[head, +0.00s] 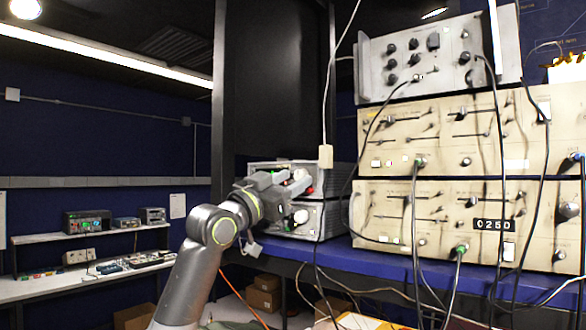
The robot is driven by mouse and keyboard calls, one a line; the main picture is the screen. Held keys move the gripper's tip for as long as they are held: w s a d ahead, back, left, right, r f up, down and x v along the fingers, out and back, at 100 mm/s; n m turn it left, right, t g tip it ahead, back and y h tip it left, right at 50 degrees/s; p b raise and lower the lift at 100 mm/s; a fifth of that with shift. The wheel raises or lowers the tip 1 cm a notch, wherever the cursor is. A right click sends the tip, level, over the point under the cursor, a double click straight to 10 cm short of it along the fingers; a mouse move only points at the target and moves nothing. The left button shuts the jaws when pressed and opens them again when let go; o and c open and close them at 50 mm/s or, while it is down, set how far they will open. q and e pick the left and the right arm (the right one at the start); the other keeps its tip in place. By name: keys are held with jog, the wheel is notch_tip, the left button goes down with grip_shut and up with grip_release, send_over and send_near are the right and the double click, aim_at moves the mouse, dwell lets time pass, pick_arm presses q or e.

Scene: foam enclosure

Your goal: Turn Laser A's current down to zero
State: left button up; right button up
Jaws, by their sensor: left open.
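Two grey instrument boxes are stacked on the blue shelf in the middle of the head view, an upper box (338,177) and a lower box (325,218). No readable label shows which is Laser A. A pale round knob (301,175) shows on the upper box, with a red spot near it. Another pale knob (301,216) shows on the lower box. My left gripper (295,188) is open at the front of the boxes, its fingers near the upper knob. Whether it touches the knob cannot be told. The gripper hides much of both front panels. My right gripper is not in view.
Beige rack instruments (450,130) with hanging cables stand close on the right. A dark cable and a white cord (326,155) hang beside the boxes. The blue shelf edge (350,256) runs below. A far bench (90,285) with equipment stands at left.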

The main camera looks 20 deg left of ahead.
pick_arm(q)
jog(key=shift+w+d+r, duration=0.15)
jog(key=shift+w+d, duration=0.05)
jog(key=shift+w, duration=0.2)
jog(key=shift+c, duration=0.7)
grip_shut()
jog(key=shift+n, duration=0.3)
